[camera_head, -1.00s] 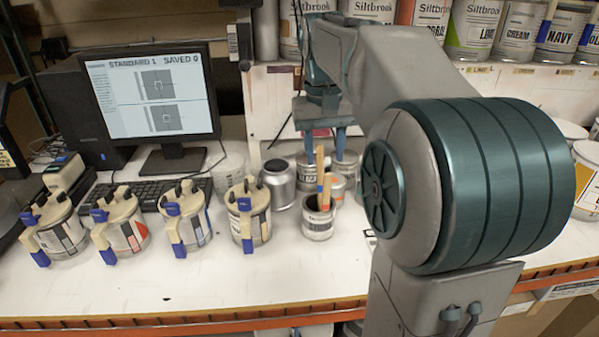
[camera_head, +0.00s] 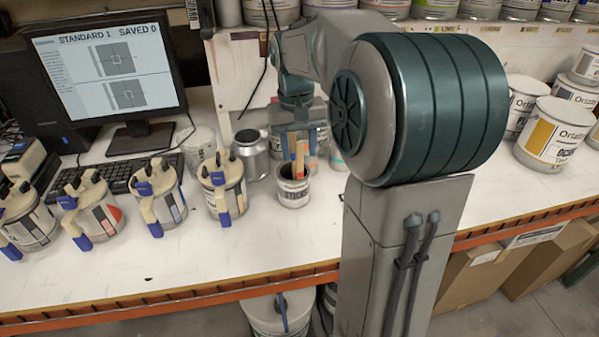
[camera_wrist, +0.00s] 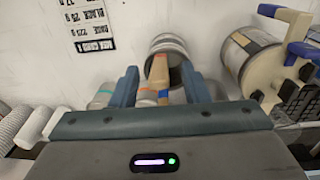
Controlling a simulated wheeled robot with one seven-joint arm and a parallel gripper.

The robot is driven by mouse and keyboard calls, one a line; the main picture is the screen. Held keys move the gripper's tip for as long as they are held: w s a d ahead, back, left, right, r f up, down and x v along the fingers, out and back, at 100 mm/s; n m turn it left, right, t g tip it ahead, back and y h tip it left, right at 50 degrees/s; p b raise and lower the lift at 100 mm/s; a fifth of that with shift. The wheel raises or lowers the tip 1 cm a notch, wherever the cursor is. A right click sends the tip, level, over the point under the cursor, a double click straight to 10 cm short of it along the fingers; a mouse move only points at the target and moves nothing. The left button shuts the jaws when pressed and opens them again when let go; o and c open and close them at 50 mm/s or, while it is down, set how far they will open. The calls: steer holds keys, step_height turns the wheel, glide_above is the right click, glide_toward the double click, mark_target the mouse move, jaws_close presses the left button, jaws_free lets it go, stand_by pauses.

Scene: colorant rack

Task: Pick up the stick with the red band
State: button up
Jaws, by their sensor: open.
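A small open tin (camera_head: 293,190) with a dark inside stands on the white bench, and upright wooden sticks (camera_head: 300,161) lean in it. My gripper (camera_head: 300,146) points down, open, at the tops of the sticks. In the wrist view a tan stick (camera_wrist: 161,76) shows between the two spread blue fingers of my gripper (camera_wrist: 160,73), with gaps on both sides.
Several lidded cans with blue clamps (camera_head: 157,195) stand left of the tin. A silver can (camera_head: 250,153) is close behind it. A monitor (camera_head: 108,75) and keyboard (camera_head: 115,172) are at left. The bench front is clear.

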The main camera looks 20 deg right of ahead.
mark_target(300, 173)
steer(key=shift+f, duration=1.25)
jaws_close()
